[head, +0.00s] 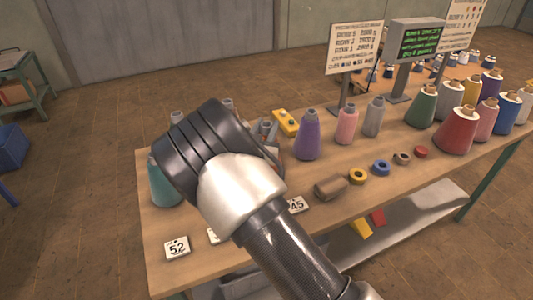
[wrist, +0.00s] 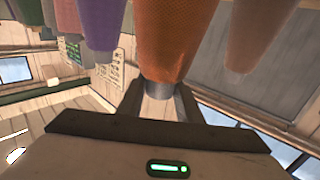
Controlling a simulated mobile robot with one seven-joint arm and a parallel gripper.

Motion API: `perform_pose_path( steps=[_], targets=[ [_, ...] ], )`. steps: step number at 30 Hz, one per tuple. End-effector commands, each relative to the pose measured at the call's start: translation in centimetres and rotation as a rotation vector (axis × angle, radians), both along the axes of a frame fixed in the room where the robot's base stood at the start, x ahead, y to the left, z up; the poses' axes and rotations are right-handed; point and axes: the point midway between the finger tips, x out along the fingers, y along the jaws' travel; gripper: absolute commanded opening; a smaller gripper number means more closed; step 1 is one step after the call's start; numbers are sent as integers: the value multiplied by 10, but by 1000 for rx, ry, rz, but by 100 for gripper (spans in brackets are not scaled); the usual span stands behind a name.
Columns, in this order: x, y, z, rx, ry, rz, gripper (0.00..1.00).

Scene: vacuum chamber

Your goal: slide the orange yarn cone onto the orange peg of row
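The orange yarn cone (wrist: 175,35) fills the upper middle of the wrist view, which appears upside down, its grey tip pointing down in the picture. My gripper (wrist: 160,103) is at that tip, with a dark finger on either side of it. I cannot tell whether the fingers press on the tip or stand just clear of it. In the head view my arm hides the gripper and the orange cone. I cannot make out the orange peg in either view.
A purple cone (head: 307,138) stands right of my arm, with pink (head: 347,126) and grey (head: 373,117) cones beyond. A teal cone (head: 163,187) is at left. Small rings, including a yellow one (head: 357,175), lie near the front. Signs (head: 354,48) and a screen (head: 416,42) stand behind.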

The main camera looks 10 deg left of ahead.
Motion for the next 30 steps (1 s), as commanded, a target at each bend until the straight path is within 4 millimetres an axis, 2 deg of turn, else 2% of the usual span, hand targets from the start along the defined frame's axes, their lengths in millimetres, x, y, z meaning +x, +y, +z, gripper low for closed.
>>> perform_pose_path(
  steps=[1, 2, 14, 17, 24, 30],
  targets=[
    [0, 0, 0, 0, 0, 0, 5],
    [0, 0, 0, 0, 0, 0, 0],
    [0, 0, 6, 2, -3, 0, 0],
    [0, 0, 18, 4, -4, -1, 0],
    [0, 0, 66, 5, -4, -1, 0],
    [1, -1, 95, 3, -4, -1, 0]
  ],
)
